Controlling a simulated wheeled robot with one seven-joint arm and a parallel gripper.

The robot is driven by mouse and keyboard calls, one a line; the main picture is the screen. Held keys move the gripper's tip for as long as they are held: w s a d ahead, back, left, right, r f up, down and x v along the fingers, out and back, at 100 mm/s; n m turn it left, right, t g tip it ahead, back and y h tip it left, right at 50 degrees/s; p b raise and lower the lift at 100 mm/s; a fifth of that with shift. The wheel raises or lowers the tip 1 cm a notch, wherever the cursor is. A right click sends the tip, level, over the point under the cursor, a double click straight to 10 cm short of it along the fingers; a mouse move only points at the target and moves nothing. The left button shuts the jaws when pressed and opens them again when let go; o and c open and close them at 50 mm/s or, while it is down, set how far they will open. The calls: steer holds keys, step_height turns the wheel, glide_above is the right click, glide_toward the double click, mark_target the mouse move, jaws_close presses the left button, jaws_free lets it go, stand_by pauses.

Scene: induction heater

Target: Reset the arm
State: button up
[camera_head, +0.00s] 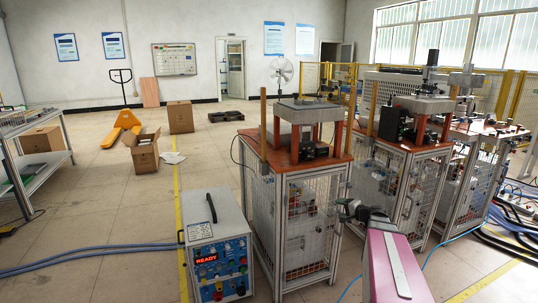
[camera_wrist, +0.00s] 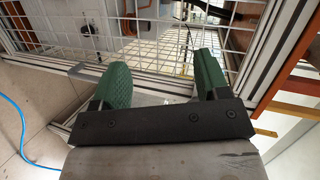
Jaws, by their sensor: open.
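My gripper (camera_head: 349,208) is at the end of my pink and grey arm in the head view, low in front of the wire-mesh side of a machine cabinet. In the wrist view my gripper (camera_wrist: 150,75) shows two green fingers standing wide apart on a black mount. Nothing is between the fingers. Behind them is the white mesh and metal frame of the cabinet (camera_wrist: 255,45). I cannot tell whether the fingertips touch the mesh.
The induction heater box (camera_head: 217,245) with a red READY display stands on the floor at left. Machine cabinets with orange tops (camera_head: 340,159) fill the right. Blue hoses (camera_head: 100,249) lie on the floor at left. Cartons (camera_head: 145,155) and a yellow pallet jack (camera_head: 120,128) stand behind open floor.

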steer(key=s+a+f+n+g+h, duration=0.4)
steer(key=s+a+f+g, duration=0.1)
steer(key=s, duration=0.5)
steer(key=s+a+f+n+g+h, duration=0.4)
steer(key=s+a+f+n+g, duration=0.1)
steer(key=s+a, duration=0.5)
steer(key=shift+s+a+g+h, duration=0.25)
steer(key=shift+s+g, duration=0.35)
steer(key=shift+g, duration=0.3)
